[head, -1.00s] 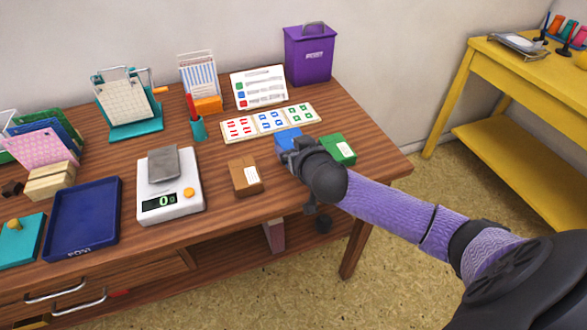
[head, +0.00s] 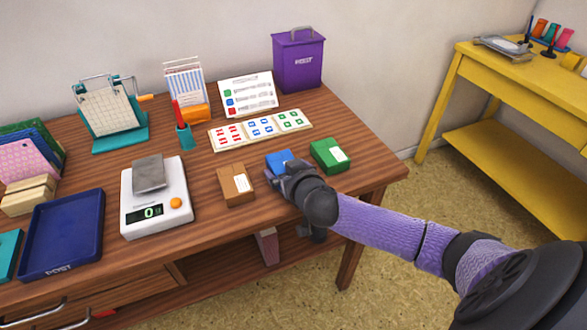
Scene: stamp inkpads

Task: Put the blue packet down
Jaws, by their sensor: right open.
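The blue packet (head: 279,159) lies on the wooden table between a brown packet (head: 236,183) and a green packet (head: 329,155). My right gripper (head: 284,172) is at the near side of the blue packet and hides part of it. The fingers are open, but their exact contact with the packet is hidden behind the wrist. My left gripper is not in the head view.
A white scale (head: 156,223) reading 0 holds a grey block (head: 149,173). A blue tray (head: 62,236) is at the left. Bare wood shows around the packets.

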